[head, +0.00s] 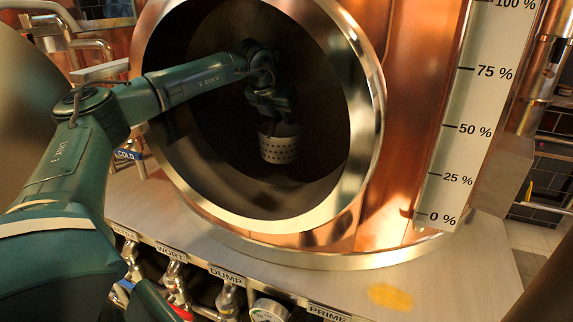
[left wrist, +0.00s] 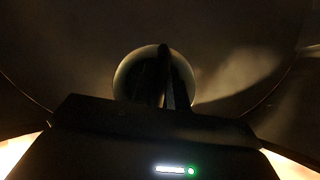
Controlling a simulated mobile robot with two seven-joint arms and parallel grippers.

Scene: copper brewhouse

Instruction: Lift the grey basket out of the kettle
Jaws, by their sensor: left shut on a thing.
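The grey basket (head: 281,149), pale and full of small holes, hangs upright inside the wide round mouth of the copper kettle (head: 375,95). My left arm reaches in through this opening. My left gripper (head: 275,118) is shut on the basket from above; its fingertips and the exact grip are hard to see in the dark. In the left wrist view the shut fingers (left wrist: 166,82) stand in front of a round, dim shape (left wrist: 128,77), which seems to be the basket. The kettle's floor is lost in shadow. My right gripper is not in view.
The kettle's thick metal rim (head: 310,212) surrounds my left forearm. A white percent scale (head: 458,120) stands to the right. Below the pale ledge (head: 300,262) are labelled valves (head: 228,298) and a gauge (head: 268,311). A yellow stain (head: 390,297) marks the ledge, which is otherwise clear in front.

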